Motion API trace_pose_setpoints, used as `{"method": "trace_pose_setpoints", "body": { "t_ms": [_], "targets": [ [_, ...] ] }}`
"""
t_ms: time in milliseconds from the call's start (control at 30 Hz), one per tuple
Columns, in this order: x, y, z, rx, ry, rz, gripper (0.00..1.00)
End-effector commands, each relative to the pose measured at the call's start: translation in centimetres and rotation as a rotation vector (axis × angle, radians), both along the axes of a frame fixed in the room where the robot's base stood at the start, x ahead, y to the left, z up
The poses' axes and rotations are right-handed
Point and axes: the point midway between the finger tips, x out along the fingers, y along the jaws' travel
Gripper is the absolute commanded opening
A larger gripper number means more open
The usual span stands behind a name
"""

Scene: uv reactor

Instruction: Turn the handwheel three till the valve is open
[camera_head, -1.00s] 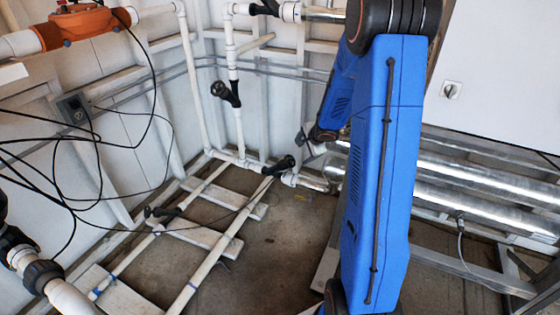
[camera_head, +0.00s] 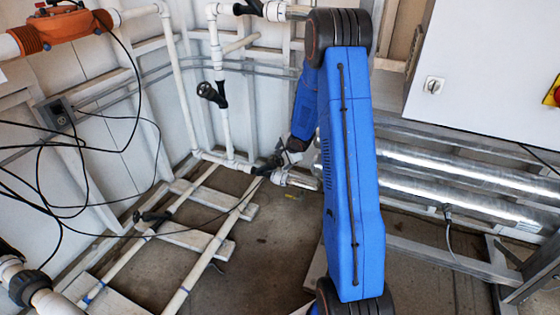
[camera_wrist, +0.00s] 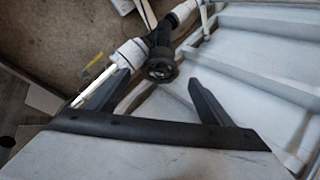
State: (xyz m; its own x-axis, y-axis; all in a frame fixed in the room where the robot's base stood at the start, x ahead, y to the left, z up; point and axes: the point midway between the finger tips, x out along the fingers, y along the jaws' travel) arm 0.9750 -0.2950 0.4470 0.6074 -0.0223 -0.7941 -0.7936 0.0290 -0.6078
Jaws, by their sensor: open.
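A black handwheel valve (camera_head: 266,166) sits low on the white pipes near the back corner. In the wrist view its dark round wheel (camera_wrist: 160,69) lies ahead of and between my finger tips. My gripper (camera_wrist: 159,79) is open and empty, with one finger on each side of the wheel; I cannot tell if either touches it. In the head view my gripper (camera_head: 290,154) is small and partly merges with the valve and pipe. Other black handwheels are on the upright pipe (camera_head: 211,93) and on the floor pipe (camera_head: 150,217). No number shows on any of them.
Shiny metal tubes (camera_head: 440,170) run along the right, below a white cabinet (camera_head: 490,80). White floor pipes (camera_head: 215,243) and loose black cables (camera_head: 85,200) lie to the left. An orange fitting (camera_head: 70,24) is at upper left. Some floor in the middle is bare.

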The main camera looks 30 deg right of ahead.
Motion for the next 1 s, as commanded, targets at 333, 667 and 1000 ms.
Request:
{"method": "trace_pose_setpoints", "body": {
  "t_ms": [333,667,1000],
  "targets": [
    [2.5,0.0,-3.3,0.001,0.001,0.001,0.75],
    [3.0,-0.1,-3.9,0.0,0.0,0.0,0.75],
    [2.9,-0.1,-3.8,0.0,0.0,0.0,0.36]
  ]
}}
